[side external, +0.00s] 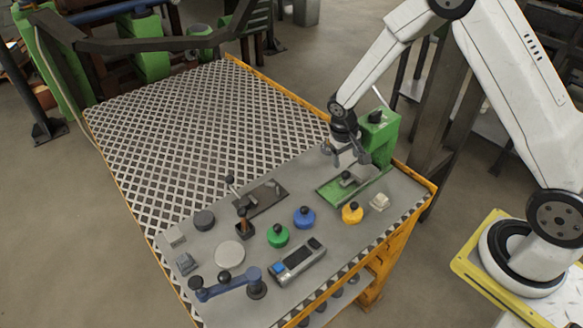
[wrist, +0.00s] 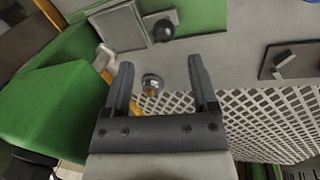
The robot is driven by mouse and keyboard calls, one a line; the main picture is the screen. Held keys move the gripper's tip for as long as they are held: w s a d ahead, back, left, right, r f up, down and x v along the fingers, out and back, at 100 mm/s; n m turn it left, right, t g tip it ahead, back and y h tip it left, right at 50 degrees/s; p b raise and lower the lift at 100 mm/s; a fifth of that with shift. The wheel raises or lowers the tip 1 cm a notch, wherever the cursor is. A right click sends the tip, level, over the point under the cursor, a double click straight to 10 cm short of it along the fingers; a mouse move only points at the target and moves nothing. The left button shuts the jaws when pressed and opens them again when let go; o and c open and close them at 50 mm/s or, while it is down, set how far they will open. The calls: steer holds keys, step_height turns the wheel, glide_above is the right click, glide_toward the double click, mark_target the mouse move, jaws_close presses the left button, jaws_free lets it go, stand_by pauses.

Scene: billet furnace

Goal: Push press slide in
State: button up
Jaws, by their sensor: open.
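The green press (side external: 380,135) stands at the right rear corner of the table, with its green base (side external: 327,193) reaching to the left. The press slide (side external: 352,180) is a small grey block with a black knob on that base. In the wrist view the slide (wrist: 120,27) is a grey plate, with the black knob (wrist: 164,31) at its right side and the press body (wrist: 50,110) at left. My gripper (side external: 345,157) is above the slide, close beside the press body. Its jaws (wrist: 160,66) are apart and hold nothing. Contact with the slide is not visible.
Green (side external: 278,236), blue (side external: 304,217) and yellow (side external: 352,213) knobs stand in front of the press. A dark plate with levers (side external: 262,198) lies left of it. A blue arm (side external: 228,286) is at the front. The perforated table area (side external: 190,130) is clear.

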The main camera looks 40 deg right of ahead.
steer(key=shift+a+r, duration=0.15)
steer(key=shift+r, duration=0.6)
steer(key=s+a+r+n+t+y, duration=0.1)
steer(key=s+a+r, duration=0.2)
steer(key=s+r, duration=0.2)
steer(key=s+a+r+n+t+y, duration=0.1)
steer(key=s+a+r+t, duration=0.1)
steer(key=s+r, duration=0.4)
steer(key=shift+s+a+r, duration=0.3)
steer(key=shift+s+a, duration=0.35)
steer(key=shift+s, duration=1.5)
